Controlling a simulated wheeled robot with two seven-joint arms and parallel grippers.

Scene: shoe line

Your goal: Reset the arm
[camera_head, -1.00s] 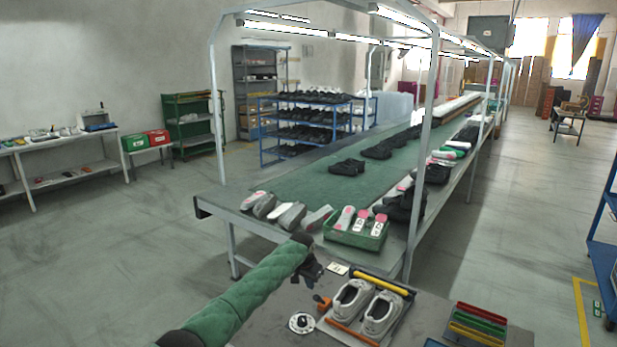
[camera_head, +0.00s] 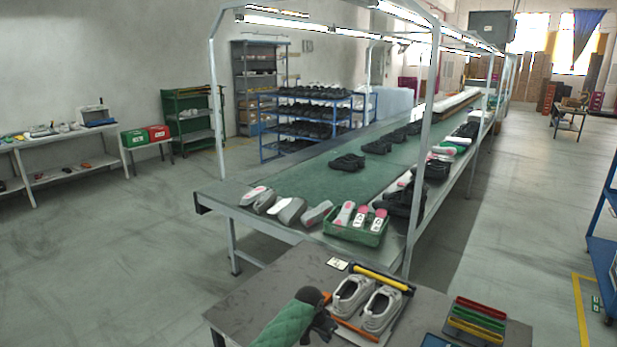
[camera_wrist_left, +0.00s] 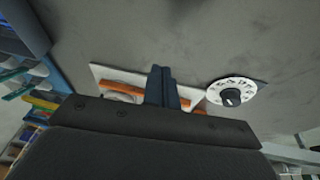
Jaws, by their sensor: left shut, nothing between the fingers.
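My left gripper (camera_head: 322,328) is low over the front table, left of a pair of grey-white shoes (camera_head: 366,302). In the left wrist view its fingers (camera_wrist_left: 162,86) are together and hold nothing. Beyond them lies a pale board with an orange bar (camera_wrist_left: 124,88), partly hidden by the fingers. My left arm, in a green quilted sleeve, comes in from the bottom of the head view. My right gripper is not in view.
A round dial (camera_wrist_left: 232,92) lies beside the board. A yellow-black bar (camera_head: 383,278) lies behind the shoes. A tray of coloured strips (camera_head: 476,322) is to the right. A green crate of insoles (camera_head: 357,234) stands on the conveyor end. The table's left part is clear.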

